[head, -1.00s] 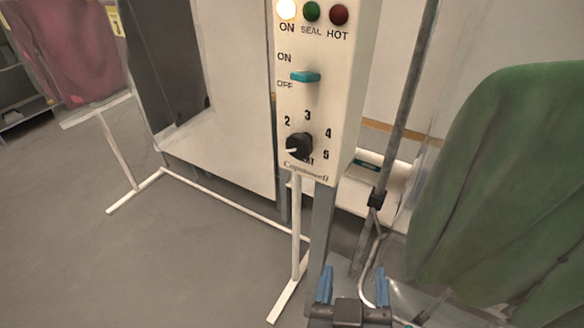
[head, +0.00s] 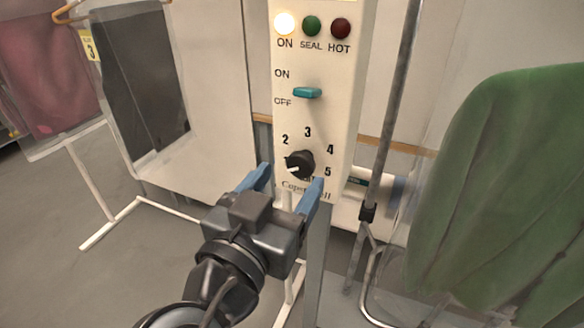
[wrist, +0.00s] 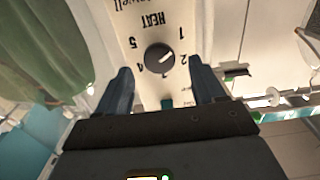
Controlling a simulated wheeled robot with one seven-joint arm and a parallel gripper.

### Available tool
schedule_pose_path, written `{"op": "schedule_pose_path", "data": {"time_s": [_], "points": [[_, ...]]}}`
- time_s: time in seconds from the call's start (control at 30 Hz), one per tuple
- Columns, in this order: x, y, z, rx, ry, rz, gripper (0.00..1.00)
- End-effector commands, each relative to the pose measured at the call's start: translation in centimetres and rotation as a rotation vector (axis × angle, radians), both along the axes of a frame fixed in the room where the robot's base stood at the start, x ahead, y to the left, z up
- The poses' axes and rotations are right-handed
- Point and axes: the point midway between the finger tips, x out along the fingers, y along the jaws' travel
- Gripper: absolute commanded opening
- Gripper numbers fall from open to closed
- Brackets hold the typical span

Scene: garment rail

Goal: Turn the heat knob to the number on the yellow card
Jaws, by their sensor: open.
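The black heat knob (head: 299,164) is on the front of the cream control box (head: 345,60). Its white mark points left and slightly down, toward the low end of the scale. The 2, 3, 4 and 5 show around it; my gripper hides part of the lower left. The yellow card (head: 91,48) reads 3 and hangs by the dark garment at upper left. My gripper (head: 290,180) is open, its blue fingers either side of the knob's lower area. In the wrist view the knob (wrist: 159,58) sits between the open fingers, upside down; contact is not visible.
A teal ON/OFF switch (head: 307,92) sits above the knob. Above it the ON lamp (head: 285,23) is lit; the green and red lamps look unlit. A grey upright pole (head: 392,120) and a green garment (head: 500,190) stand to the right. A dark garment (head: 150,85) hangs at left.

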Motion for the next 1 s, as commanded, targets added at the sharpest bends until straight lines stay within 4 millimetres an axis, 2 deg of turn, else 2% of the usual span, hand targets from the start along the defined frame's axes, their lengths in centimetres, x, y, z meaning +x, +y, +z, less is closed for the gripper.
{"op": "schedule_pose_path", "data": {"time_s": [0.2,0.57,1.0], "points": [[2.2,-0.8,0.1,-0.001,0.001,-0.001,0.68],[2.6,-1.0,-0.1,-0.001,0.001,0.001,0.68],[2.6,-1.0,-0.1,-0.001,0.001,0.001,0.25]]}}
